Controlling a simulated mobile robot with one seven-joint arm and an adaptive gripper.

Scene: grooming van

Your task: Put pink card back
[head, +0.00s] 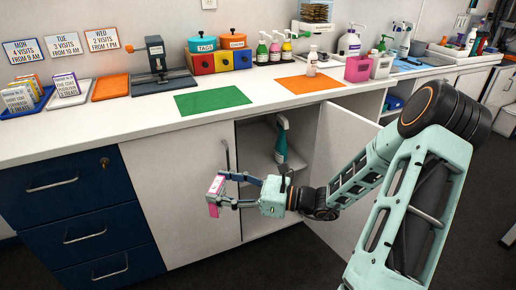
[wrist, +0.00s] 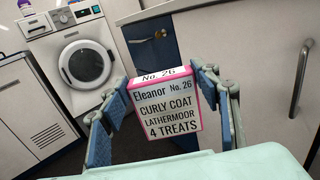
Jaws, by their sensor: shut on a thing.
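The pink-edged card (head: 213,187) is a small boxy block with a white face, held in front of the cabinet doors, below the counter top. In the wrist view the card (wrist: 166,110) reads "Eleanor No. 26, Curly coat, Lathermoor, 4 treats", with "No. 26" on its top edge. My gripper (head: 222,190) is shut on it, one finger on each side. The card looks slightly tilted in the wrist view. On the counter at left, a blue tray (head: 43,104) and a pale grey tray (head: 82,97) hold upright cards. An orange tray (head: 110,87) beside them looks empty.
Wall signs (head: 62,44) for MON, TUE and WED hang behind the trays. Green (head: 212,101) and orange mats lie on the counter. A washing machine (wrist: 80,58) shows in the wrist view.

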